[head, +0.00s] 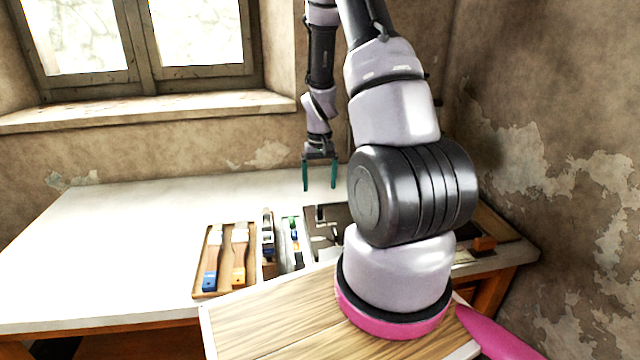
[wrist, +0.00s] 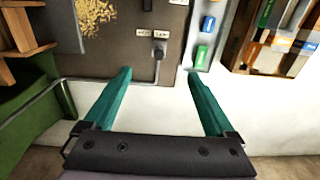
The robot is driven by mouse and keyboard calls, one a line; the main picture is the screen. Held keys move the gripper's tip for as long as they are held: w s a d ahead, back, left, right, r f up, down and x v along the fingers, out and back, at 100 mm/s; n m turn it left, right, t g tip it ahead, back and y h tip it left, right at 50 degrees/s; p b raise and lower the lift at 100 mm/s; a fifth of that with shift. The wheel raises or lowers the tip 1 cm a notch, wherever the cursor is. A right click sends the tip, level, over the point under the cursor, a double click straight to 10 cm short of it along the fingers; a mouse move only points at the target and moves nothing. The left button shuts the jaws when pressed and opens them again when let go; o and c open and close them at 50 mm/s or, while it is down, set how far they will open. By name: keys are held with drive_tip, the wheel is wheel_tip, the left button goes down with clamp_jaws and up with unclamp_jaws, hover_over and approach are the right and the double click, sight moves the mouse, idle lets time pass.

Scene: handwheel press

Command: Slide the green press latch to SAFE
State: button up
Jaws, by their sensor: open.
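My gripper (head: 320,188) is open and empty above the back of the table in the head view, fingers pointing down. In the wrist view its two teal fingers (wrist: 160,73) are spread wide. Ahead of them, a small dark lever (wrist: 158,51) stands on a dark panel (wrist: 112,55), by two small white labels (wrist: 143,33) too small to read. A green piece (wrist: 201,56) sits on a grey strip near the right fingertip, apart from it. I cannot tell for sure which of these is the latch. My arm hides part of the panel in the head view.
A wooden tray with two brushes (head: 240,245) lies left of the panel in the head view. The white table (head: 120,240) is clear on the left. In the wrist view, a blue piece (wrist: 209,23) shares the grey strip, and a green surface (wrist: 30,120) is at left.

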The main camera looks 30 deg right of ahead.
sight(320, 209)
wheel_tip(320, 209, down, 10)
drive_tip(key=shift+s+f, duration=0.1)
drive_tip(key=shift+f, duration=0.1)
clamp_jaws()
